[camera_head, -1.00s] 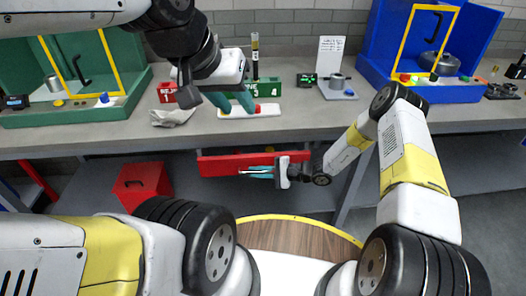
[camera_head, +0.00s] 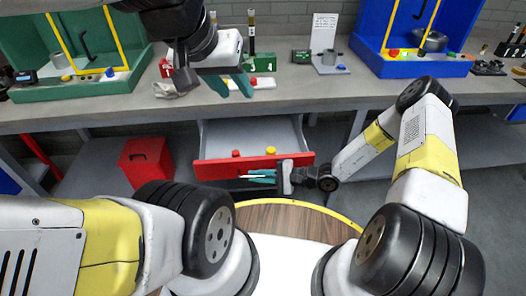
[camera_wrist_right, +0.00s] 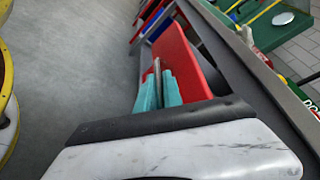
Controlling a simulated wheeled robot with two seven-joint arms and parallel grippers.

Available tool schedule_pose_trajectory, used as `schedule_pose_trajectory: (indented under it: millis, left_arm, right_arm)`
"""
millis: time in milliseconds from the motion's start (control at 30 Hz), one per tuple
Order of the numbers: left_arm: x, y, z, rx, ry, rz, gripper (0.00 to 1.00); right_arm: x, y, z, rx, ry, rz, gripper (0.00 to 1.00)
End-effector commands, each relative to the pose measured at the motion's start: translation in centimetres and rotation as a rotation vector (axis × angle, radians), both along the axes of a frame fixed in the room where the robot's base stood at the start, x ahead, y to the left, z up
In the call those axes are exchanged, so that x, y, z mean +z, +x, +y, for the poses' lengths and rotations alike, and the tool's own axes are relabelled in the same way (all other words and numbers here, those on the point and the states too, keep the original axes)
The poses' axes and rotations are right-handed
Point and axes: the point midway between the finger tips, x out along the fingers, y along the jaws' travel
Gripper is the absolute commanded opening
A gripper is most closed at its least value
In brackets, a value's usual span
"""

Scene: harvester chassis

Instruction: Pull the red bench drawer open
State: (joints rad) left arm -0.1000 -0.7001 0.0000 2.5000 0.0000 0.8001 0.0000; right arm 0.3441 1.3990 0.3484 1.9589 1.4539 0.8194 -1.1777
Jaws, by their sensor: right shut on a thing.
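The red-fronted bench drawer (camera_head: 222,170) stands pulled out from under the grey workbench in the head view. Its grey inside shows, with a red item (camera_head: 236,153) and a yellow item (camera_head: 271,150) near the front. My right gripper (camera_head: 262,176) is at the drawer front, right of its middle. In the right wrist view its teal fingers (camera_wrist_right: 158,92) are shut around a grey bar-like handle (camera_wrist_right: 157,68) beside the red front (camera_wrist_right: 185,65). My left gripper (camera_head: 230,84) hangs above the bench top with its teal fingers apart.
A red box (camera_head: 146,162) stands at lower left under the bench. A green station (camera_head: 75,90) and a blue station (camera_head: 415,62) stand on the bench top. A grey cloth (camera_head: 172,90) lies near the left gripper. A round wooden-topped surface (camera_head: 285,222) is in front of the drawer.

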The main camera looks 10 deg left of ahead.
Motion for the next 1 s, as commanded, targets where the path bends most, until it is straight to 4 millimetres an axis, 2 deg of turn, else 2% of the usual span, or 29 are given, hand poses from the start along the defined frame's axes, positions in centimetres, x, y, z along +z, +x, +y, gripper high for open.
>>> schedule_pose_trajectory:
  millis: [367, 400, 433, 733, 867, 1000]
  left_arm:
    - [0.0, 0.0, 0.0, 0.0, 0.0, 0.0, 0.36]
    - [0.0, 0.0, 0.0, 0.0, 0.0, 0.0, 0.36]
    - [0.0, 0.0, 0.0, 0.0, 0.0, 0.0, 0.36]
    - [0.0, 0.0, 0.0, 0.0, 0.0, 0.0, 0.36]
    - [0.0, 0.0, 0.0, 0.0, 0.0, 0.0, 0.36]
    - [0.0, 0.0, 0.0, 0.0, 0.0, 0.0, 0.36]
  right_arm:
    - [0.1, 0.0, 0.0, -0.001, 0.002, 0.0, 0.0]
    - [0.1, 0.0, 0.0, -0.001, 0.002, 0.0, 0.15]
    - [0.1, 0.0, 0.0, -0.001, 0.002, 0.0, 0.2]
    - [0.0, 0.0, -0.1, -0.001, 0.001, 0.0, 0.2]
    - [0.3, 0.0, -1.1, -0.002, 0.001, -0.002, 0.2]
    - [0.7, 0.0, -3.5, -0.004, -0.002, -0.002, 0.2]
